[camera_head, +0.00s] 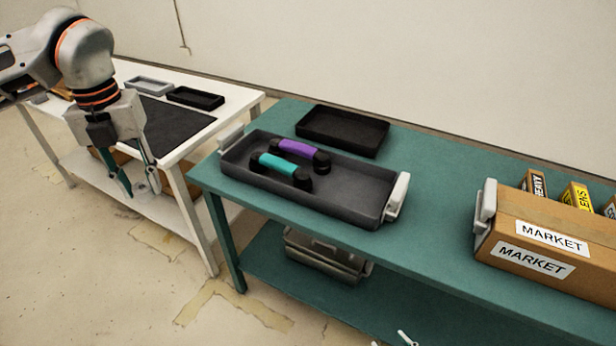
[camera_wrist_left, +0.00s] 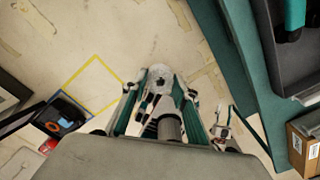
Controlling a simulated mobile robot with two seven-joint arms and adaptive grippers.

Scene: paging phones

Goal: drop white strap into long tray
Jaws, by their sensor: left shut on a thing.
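My left gripper (camera_head: 143,192) hangs fingers down in front of the white table, left of the teal table. It is shut on a whitish thing that shows only partly between the fingers, which I take for the white strap (camera_wrist_left: 160,76); its shape is mostly hidden. The left gripper also shows in the left wrist view (camera_wrist_left: 160,98), above the floor. The long grey tray (camera_head: 345,196) with pale end handles lies on the teal table, well right of this gripper. It holds a teal-gripped handset (camera_head: 279,164) and a purple-gripped handset (camera_head: 297,149). Only small pale tips show at the bottom edge, perhaps my right gripper.
A black tray (camera_head: 343,132) stands behind the long tray. A cardboard MARKET box (camera_head: 500,225) sits at the right on the teal table (camera_head: 430,210). The white table (camera_head: 235,101) bears a dark mat (camera_head: 165,128) and two small trays. A floor gap separates the tables.

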